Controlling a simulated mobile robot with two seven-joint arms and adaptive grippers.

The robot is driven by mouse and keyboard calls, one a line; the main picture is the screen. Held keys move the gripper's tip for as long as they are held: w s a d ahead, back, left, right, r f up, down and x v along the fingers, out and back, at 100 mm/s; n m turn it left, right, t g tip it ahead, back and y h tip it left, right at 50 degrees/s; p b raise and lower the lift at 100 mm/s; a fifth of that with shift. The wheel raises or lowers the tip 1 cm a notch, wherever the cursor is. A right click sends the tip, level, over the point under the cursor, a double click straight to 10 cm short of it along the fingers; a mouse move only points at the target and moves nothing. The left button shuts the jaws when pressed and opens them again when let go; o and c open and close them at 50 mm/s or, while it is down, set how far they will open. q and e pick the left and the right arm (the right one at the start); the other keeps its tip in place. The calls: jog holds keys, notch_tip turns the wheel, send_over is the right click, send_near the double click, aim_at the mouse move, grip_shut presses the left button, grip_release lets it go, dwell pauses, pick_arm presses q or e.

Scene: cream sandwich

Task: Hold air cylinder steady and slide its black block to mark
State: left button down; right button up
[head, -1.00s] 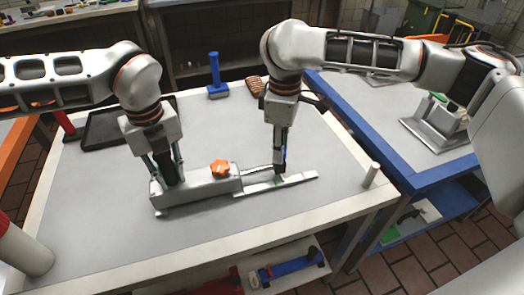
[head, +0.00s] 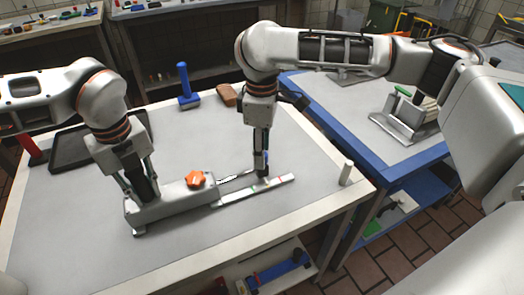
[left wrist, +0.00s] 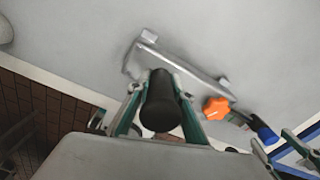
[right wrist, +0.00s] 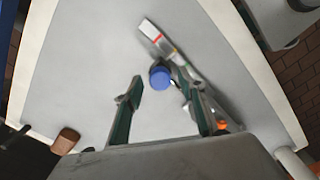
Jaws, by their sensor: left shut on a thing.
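The air cylinder is a grey body (head: 175,200) with an orange star knob (head: 195,179), lying on the table. A thin rod runs from it beside a pale rail (head: 230,199) with coloured marks. My left gripper (head: 140,185) is shut on an upright black handle at the body's near end; the handle (left wrist: 160,103) shows between its fingers in the left wrist view. My right gripper (head: 263,165) is over the rail with its fingers apart. A blue-topped piece (right wrist: 160,77) stands between its fingertips; contact is unclear. The black block is mostly hidden beneath.
A pale post (head: 346,172) stands near the table's right edge. A blue-edged table (head: 350,110) stands to the right.

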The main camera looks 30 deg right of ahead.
notch_tip(320, 180, up, 11)
jog(key=shift+r, duration=0.15)
dwell(0.5)
